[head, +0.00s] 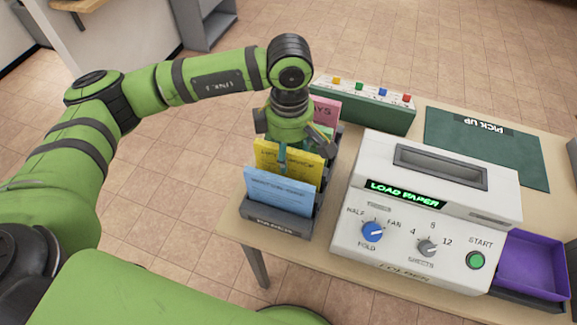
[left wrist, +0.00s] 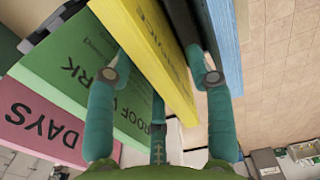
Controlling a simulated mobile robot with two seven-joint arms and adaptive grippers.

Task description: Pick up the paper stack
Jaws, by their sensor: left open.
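Several coloured paper stacks stand upright in a dark rack (head: 276,222) at the table's left end. The yellow stack (head: 290,165) is second from the front, behind the blue stack (head: 280,192). A pink stack (head: 328,112) is at the back. The green stack is mostly hidden in the head view but shows in the left wrist view (left wrist: 75,65). My left gripper (head: 286,150) is open, pointing down over the rack. In the left wrist view its fingers (left wrist: 160,75) lie on either side of the yellow stack (left wrist: 150,45), with the blue stack (left wrist: 224,40) beyond one finger. Contact cannot be told.
A white folding machine (head: 430,210) reading "LOAD PAPER" stands right of the rack. A purple tray (head: 530,265) sits at its right. A green box with coloured tabs (head: 365,105) and a green "PICK UP" mat (head: 485,150) are behind.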

